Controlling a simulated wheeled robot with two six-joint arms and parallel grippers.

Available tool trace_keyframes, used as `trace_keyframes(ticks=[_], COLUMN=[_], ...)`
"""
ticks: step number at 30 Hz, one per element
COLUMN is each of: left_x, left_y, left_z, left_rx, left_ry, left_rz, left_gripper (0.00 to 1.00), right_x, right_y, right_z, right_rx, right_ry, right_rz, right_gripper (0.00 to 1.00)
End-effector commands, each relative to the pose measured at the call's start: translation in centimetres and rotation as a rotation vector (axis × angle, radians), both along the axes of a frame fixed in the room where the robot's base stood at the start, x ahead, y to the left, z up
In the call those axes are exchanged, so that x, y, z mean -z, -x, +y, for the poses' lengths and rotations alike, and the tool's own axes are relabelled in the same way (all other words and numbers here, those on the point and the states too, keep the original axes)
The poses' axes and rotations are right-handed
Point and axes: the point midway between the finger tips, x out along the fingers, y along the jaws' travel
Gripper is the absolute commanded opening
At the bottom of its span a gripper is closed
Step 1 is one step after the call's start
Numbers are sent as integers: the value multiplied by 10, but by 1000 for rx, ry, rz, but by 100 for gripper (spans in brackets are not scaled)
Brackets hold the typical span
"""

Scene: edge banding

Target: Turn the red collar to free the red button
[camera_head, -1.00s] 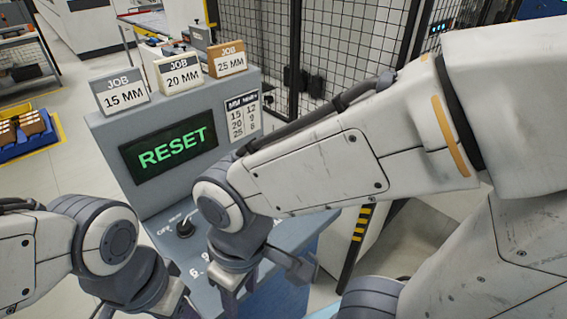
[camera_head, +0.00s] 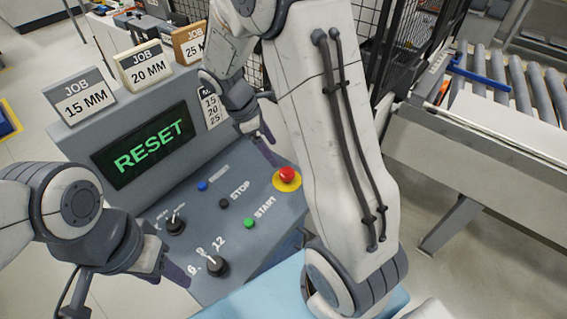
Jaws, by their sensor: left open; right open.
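The red button (camera_head: 287,174) stands on a yellow disc (camera_head: 276,183) at the right end of the sloped grey panel. The red collar cannot be told apart from the button at this size. My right gripper (camera_head: 266,145) is open and empty, just above and left of the red button, apart from it. My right forearm passes close to the button's right side. My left gripper (camera_head: 128,284) is open and empty at the panel's lower left, near the black knobs, far from the button.
The panel also bears a green START button (camera_head: 249,223), a black STOP button (camera_head: 223,203), a blue button (camera_head: 202,186) and two black knobs (camera_head: 215,266). The screen (camera_head: 146,146) reads RESET. Job signs (camera_head: 143,66) stand on top. A roller conveyor (camera_head: 505,85) is at right.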

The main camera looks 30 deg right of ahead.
Motion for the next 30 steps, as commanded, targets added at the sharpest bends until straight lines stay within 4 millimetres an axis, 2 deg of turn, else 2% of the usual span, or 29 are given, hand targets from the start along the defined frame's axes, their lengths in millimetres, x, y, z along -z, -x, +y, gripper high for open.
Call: trace_keyframes(ticks=[9,15,20,27,28,30], left_x=[-11,-13,-14,-14,-14,-14], left_y=[0,0,0,0,0,0], left_z=[0,0,0,0,0,0], left_rx=[2,3,3,2,3,3], left_ry=[0,0,0,0,0,0], left_rz=[0,0,0,0,0,0], left_gripper=[50,50,50,50,50,50], right_x=[53,78,86,87,87,87], right_y=[13,17,18,18,18,18], right_z=[-21,-29,-32,-32,-32,-32], right_rx=[6,5,5,4,4,4], right_ry=[-2,-2,-3,-4,-4,-4], right_rz=[6,3,0,-1,-1,-1], right_gripper=[84,84,84,84,77,50])
